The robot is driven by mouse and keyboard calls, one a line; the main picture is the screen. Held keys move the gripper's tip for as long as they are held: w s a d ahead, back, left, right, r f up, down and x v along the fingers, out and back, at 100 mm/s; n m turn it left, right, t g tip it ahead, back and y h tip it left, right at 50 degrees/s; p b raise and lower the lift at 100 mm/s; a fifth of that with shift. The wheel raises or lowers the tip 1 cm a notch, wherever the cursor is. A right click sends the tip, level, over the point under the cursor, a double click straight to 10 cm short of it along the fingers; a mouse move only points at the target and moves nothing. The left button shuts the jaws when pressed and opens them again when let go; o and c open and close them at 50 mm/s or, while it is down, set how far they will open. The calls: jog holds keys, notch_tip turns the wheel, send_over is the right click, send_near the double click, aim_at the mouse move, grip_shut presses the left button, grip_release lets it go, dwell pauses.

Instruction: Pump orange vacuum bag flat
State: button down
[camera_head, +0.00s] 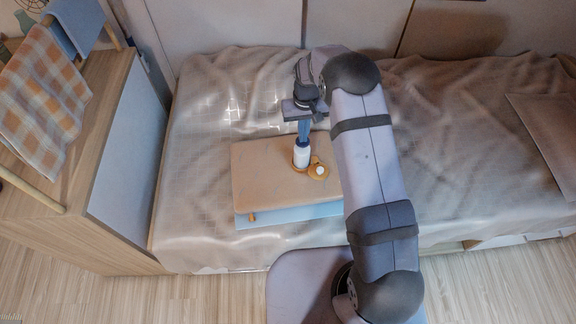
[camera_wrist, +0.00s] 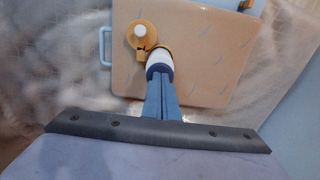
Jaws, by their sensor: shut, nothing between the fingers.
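The orange vacuum bag (camera_head: 262,175) lies as a pale orange slab on the bed; it fills the upper middle of the wrist view (camera_wrist: 205,60). A white pump cylinder (camera_head: 301,158) with a dark blue collar stands on it in an orange ring, also seen in the wrist view (camera_wrist: 160,60). Beside the ring is an orange round cap with a white knob (camera_head: 319,170). My gripper (camera_head: 303,140) is directly above the pump, its blue fingers shut together and pointing down at the pump's top. The fingers hide part of the top; I cannot tell whether they touch it.
A light blue tray (camera_head: 290,214) with a handle lies under the bag. The bed cover (camera_head: 200,190) is wrinkled and mostly free around it. A wooden cabinet (camera_head: 130,170) with a checked cloth (camera_head: 45,100) stands at left. A flat grey-brown panel (camera_head: 548,130) lies at far right.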

jog(key=shift+r+p, duration=1.15)
jog(key=shift+r, duration=0.95)
notch_tip(320, 180, up, 6)
jog(key=p, duration=0.4)
jog(key=s+d+f+g, duration=0.2)
jog(key=s+f+g, duration=0.1)
jog(key=s, duration=1.6)
jog(key=s+d+r, duration=0.3)
jog(key=s+r, duration=0.6)
jog(key=s, duration=0.4)
jog(key=w+r+m+t, duration=0.1)
jog(key=w+r+t, duration=0.2)
jog(key=r, duration=0.2)
jog(key=shift+w+d+r, duration=0.2)
jog(key=shift+d+r, duration=0.05)
jog(key=shift+d, duration=0.05)
